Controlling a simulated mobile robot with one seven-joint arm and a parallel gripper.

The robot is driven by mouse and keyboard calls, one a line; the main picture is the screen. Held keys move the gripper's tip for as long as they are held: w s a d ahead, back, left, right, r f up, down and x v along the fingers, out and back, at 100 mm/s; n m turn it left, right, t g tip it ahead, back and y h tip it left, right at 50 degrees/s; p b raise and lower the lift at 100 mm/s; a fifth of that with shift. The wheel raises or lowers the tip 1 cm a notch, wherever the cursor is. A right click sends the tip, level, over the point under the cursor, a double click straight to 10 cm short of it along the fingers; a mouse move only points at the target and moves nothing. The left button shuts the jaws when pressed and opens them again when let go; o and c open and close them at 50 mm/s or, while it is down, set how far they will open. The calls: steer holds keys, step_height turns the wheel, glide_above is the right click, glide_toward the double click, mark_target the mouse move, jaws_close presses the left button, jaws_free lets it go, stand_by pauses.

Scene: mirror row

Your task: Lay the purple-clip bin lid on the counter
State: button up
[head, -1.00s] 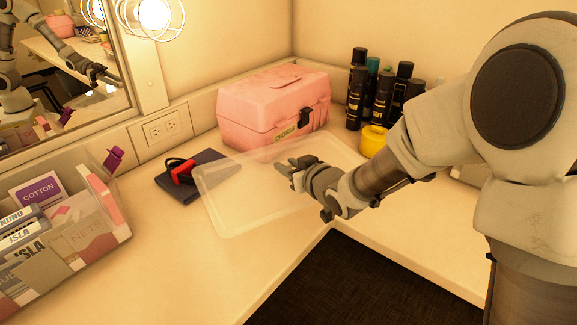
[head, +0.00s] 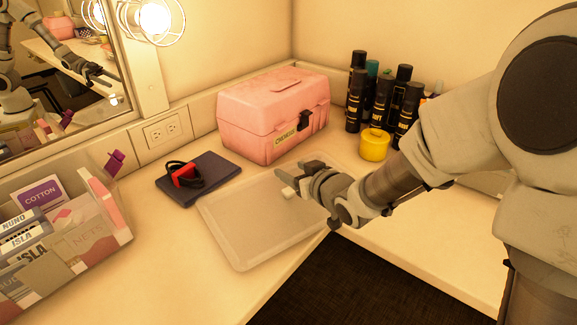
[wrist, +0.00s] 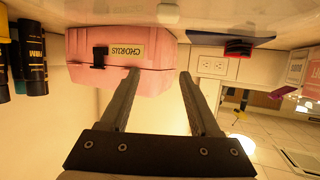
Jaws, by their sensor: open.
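The clear, frosted bin lid (head: 240,225) lies flat on the counter (head: 170,255), in front of the pink case, its front corner near the counter's front edge. A small pale block (head: 289,192), perhaps the lid's grip, shows by my fingers; a similar pale piece (wrist: 168,12) is at the top of the wrist view. My gripper (head: 299,176) is open above the lid's right part, with nothing between its fingers in the wrist view (wrist: 158,75). The open bin (head: 120,225) with a purple clip (head: 115,161) stands at the left, holding cards and packets.
A pink case (head: 272,118) stands behind the lid. A dark notebook (head: 212,172) with a red-and-black item (head: 185,178) lies just left of the lid. Several dark bottles (head: 380,100) and a yellow roll (head: 374,146) stand at the back right. A mirror (head: 60,80) fills the upper left.

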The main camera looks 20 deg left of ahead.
steer(key=s+d+r+m+h+p, duration=0.15)
steer(key=s+d+r+h, duration=0.25)
steer(key=d, duration=0.7)
steer(key=s+d+r+m+h, duration=0.3)
steer(key=s+d+r+h, duration=0.1)
steer(key=d, duration=0.8)
steer(key=s+d+r+m+g+h, duration=0.1)
steer(key=s+d+m+g, duration=0.1)
steer(key=s, duration=0.6)
steer(key=s+d+r+m+g, duration=0.1)
steer(key=s+d, duration=0.3)
steer(key=s, duration=0.5)
steer(key=shift+d+r+m+g+h, duration=0.25)
steer(key=shift+d+m+g+h, duration=0.15)
steer(key=shift+m+g, duration=0.3)
steer(key=shift+r+p, duration=0.1)
steer(key=shift+p, duration=0.25)
step_height(320, 180, up, 17)
steer(key=p, duration=1.7)
